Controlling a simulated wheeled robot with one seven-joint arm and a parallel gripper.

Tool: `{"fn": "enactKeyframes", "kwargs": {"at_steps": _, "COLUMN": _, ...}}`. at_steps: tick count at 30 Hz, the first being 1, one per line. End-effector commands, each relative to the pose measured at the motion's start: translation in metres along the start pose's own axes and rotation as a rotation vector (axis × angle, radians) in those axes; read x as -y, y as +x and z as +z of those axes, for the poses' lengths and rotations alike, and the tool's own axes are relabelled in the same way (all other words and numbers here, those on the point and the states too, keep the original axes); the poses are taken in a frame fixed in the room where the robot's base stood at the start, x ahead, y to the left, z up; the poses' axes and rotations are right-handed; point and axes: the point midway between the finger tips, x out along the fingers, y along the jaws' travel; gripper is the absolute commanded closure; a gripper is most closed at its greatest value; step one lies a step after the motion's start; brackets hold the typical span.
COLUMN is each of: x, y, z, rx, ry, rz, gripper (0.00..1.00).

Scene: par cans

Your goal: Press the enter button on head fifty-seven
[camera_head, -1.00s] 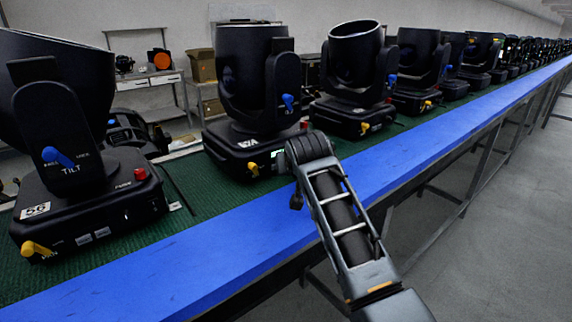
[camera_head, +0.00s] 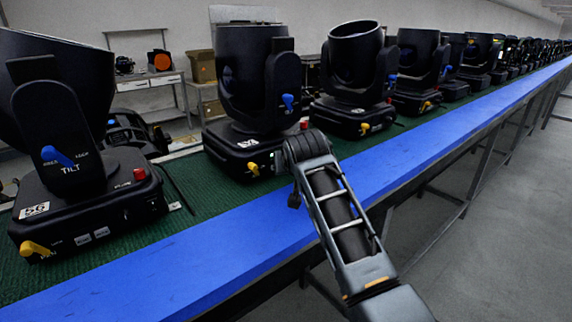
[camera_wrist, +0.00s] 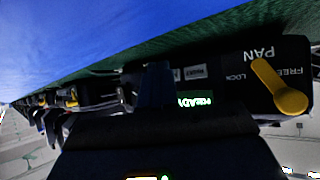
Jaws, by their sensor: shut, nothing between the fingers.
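The second moving head (camera_head: 246,75) stands on the green mat. Its base carries a small white number label (camera_head: 248,143), hard to read, beside a nearer head (camera_head: 62,130) labelled 56. In the wrist view, upside down, its front panel (camera_wrist: 229,78) shows a yellow PAN lock lever (camera_wrist: 279,87) and a lit green display (camera_wrist: 195,101) reading READY. My gripper (camera_wrist: 156,84) is shut and empty, its dark tip in front of the panel beside the display. It covers part of the panel, and I cannot see the enter button or tell whether the tip touches. The wrist hides the gripper in the head view.
More heads (camera_head: 355,80) line the bench to the right. A blue strip (camera_head: 240,245) runs along the bench's front edge. A yellow lever (camera_head: 253,169) and blue tilt lever (camera_head: 288,102) stick out near my wrist. The floor (camera_head: 480,240) at right is clear.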

Motion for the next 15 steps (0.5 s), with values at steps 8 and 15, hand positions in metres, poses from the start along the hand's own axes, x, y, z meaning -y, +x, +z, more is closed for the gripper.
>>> {"fn": "enactKeyframes", "kwargs": {"at_steps": 8, "x": 0.0003, "y": 0.0000, "z": -0.0005, "rx": -0.001, "ry": 0.000, "rz": 0.000, "gripper": 1.00}}
{"fn": "enactKeyframes", "kwargs": {"at_steps": 15, "x": -0.0029, "y": -0.0054, "z": 0.0014, "rx": 0.000, "ry": 0.001, "rz": 0.000, "gripper": 1.00}}
